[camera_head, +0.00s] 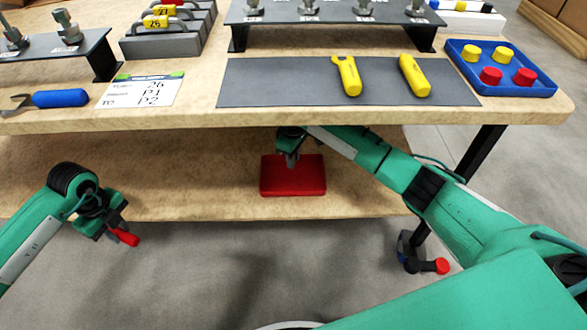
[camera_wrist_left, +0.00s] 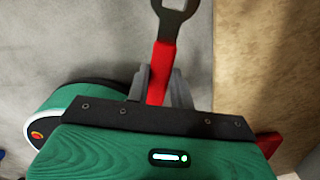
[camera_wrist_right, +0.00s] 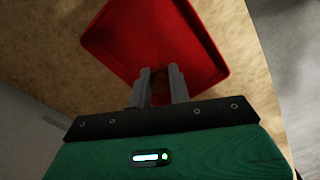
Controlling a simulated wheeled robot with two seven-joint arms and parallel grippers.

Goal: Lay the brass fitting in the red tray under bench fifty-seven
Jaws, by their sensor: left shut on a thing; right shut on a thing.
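The red tray (camera_head: 293,180) lies on the lower shelf under the bench; it also shows in the right wrist view (camera_wrist_right: 120,45). My right gripper (camera_head: 290,156) reaches under the bench top and is over the tray's back part. It is shut on a small, dark brownish piece (camera_wrist_right: 161,90), seemingly the brass fitting, mostly hidden between the fingers. I cannot tell whether the piece touches the tray. My left gripper (camera_head: 116,231) is out in front of the lower shelf, above the floor, shut on the red handle of a wrench (camera_wrist_left: 160,68).
The bench top (camera_head: 200,115) overhangs the lower shelf (camera_head: 160,190). A black leg (camera_head: 480,152) stands right.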

